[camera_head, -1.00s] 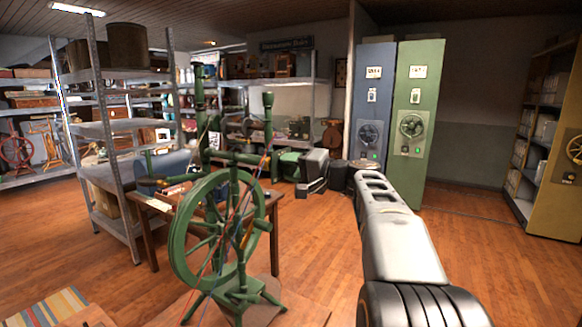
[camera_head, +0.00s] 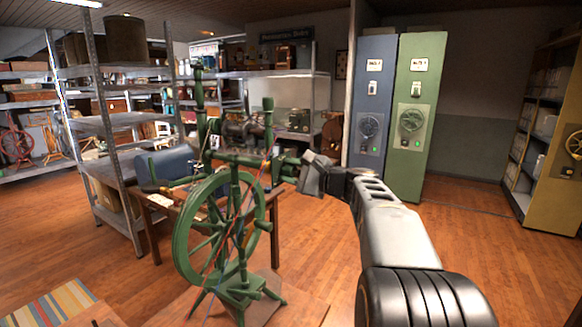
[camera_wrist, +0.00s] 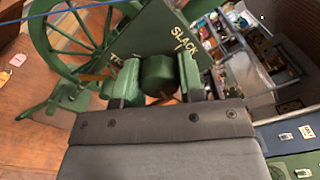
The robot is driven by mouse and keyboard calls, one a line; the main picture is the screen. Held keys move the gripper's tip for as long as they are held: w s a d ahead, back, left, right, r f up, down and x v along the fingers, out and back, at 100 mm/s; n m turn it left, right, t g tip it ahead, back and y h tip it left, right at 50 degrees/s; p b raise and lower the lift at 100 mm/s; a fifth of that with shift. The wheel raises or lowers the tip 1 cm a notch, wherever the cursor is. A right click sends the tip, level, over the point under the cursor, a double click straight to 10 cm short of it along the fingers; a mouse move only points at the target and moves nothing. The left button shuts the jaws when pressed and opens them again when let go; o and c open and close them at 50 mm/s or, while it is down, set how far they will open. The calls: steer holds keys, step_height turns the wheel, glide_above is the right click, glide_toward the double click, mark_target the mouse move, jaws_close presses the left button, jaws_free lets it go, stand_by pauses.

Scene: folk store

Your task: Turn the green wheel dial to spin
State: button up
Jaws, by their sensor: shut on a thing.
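The green spinning wheel (camera_head: 215,235) stands upright on a low wooden board left of my arm. In the wrist view its spoked wheel (camera_wrist: 75,50) shows at the upper left, beside a green plate (camera_wrist: 150,35) lettered "SLACK". A second word on the plate is mostly hidden and starts with T. A round dark-green dial knob (camera_wrist: 158,74) sits in front of the plate. My gripper (camera_wrist: 157,82) has a finger on each side of the knob and is shut on it. In the head view my gripper (camera_head: 291,170) meets the right end of the spinning wheel's upper crosspiece.
A wooden table (camera_head: 150,215) with several items stands behind the wheel. Metal shelves (camera_head: 118,120) are at the left and back. A blue cabinet (camera_head: 371,105) and a green cabinet (camera_head: 412,120) stand behind my arm. The floor at the right is open.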

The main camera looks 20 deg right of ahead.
steer(key=shift+m+p, duration=0.3)
steer(key=shift+m, duration=0.7)
steer(key=o, duration=0.9)
steer(key=shift+s, duration=0.1)
steer(key=b+v, duration=0.1)
steer(key=v, duration=1.2)
steer(key=shift+s+d, duration=0.2)
steer(key=shift+s, duration=0.05)
